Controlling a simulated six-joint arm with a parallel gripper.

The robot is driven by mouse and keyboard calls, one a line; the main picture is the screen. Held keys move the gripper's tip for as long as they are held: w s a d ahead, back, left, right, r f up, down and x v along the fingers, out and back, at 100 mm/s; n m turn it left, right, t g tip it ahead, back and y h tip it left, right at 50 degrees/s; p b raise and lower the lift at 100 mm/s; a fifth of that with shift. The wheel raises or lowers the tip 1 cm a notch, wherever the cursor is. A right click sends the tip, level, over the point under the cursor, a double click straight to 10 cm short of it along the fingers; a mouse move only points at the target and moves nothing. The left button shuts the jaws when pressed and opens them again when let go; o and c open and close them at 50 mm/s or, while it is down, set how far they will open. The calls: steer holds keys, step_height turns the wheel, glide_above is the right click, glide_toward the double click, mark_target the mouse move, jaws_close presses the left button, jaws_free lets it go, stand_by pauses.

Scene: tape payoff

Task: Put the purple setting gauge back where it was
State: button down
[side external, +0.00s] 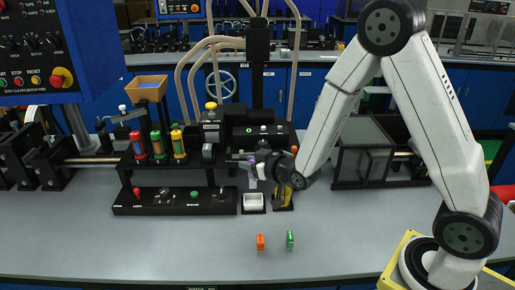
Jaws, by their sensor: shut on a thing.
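The purple setting gauge (252,173) shows as a small purple patch at the end of my arm, in front of the dark machine. My gripper (256,170) is shut on it and holds it above a small white tray (253,203). The gauge is small and partly hidden by the gripper, so its exact shape and tilt cannot be told. A black and yellow holder (283,198) stands just right of the tray, below my wrist. I cannot tell whether the gauge touches anything.
A black panel (173,208) with knobs lies left of the tray, under a rack of red, green and yellow cylinders (157,144). An orange block (260,242) and a green block (290,239) stand near the front. The grey bench is clear at front left.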

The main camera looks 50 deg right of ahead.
mark_target(253, 160)
steer(key=shift+r+v, duration=0.2)
steer(key=shift+v, duration=0.95)
steer(key=shift+r+v, duration=0.25)
steer(key=shift+v, duration=0.9)
steer(key=shift+w, duration=0.15)
steer(key=w+d+r+m+g+h, duration=0.2)
steer(key=w+d+m+h, duration=0.1)
steer(key=w, duration=0.6)
steer(key=w+d+r+m+g+h, duration=0.2)
steer(key=w+d+m+h, duration=0.2)
steer(key=w, duration=0.5)
steer(key=shift+d+r+m+h, duration=0.2)
steer(key=shift+m+h, duration=0.8)
steer(key=shift+h, duration=0.7)
steer(key=shift+s, duration=0.1)
steer(key=shift+f, duration=4.8)
